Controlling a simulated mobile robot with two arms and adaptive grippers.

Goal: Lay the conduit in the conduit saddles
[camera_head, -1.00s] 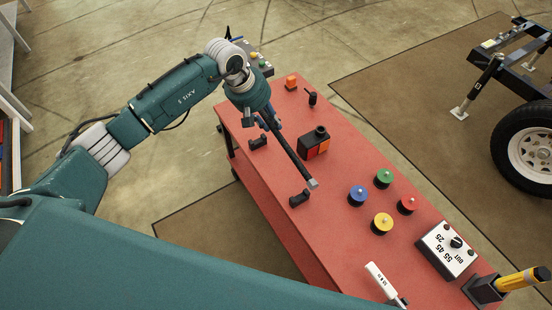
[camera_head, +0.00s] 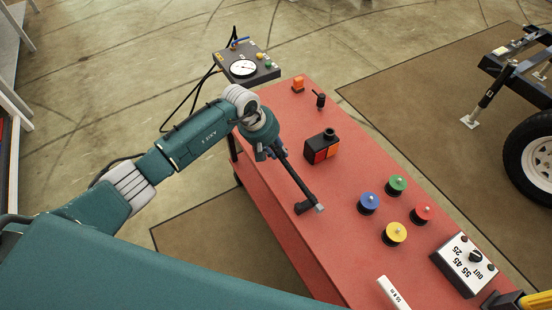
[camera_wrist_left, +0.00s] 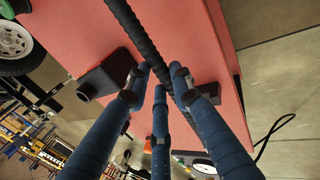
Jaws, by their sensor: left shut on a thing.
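The conduit (camera_head: 296,179) is a thin black ribbed rod with a grey end. My left gripper (camera_head: 269,152) is shut on it near its far end; the rod slants down and right over the red bench top. Its grey end is beside the near black saddle (camera_head: 303,208); whether it touches cannot be told. The other saddle is hidden behind my gripper in the head view. In the wrist view, the conduit (camera_wrist_left: 137,35) runs between the blue fingers (camera_wrist_left: 158,80), and a black block, probably that saddle (camera_wrist_left: 209,92), is beside it. My right gripper is not in view.
On the red bench (camera_head: 352,250), a black box with red and orange faces (camera_head: 321,147) stands right of the conduit. Several coloured knobs (camera_head: 396,234) and a white control box (camera_head: 464,264) are farther right. A gauge panel (camera_head: 246,66) is behind my wrist.

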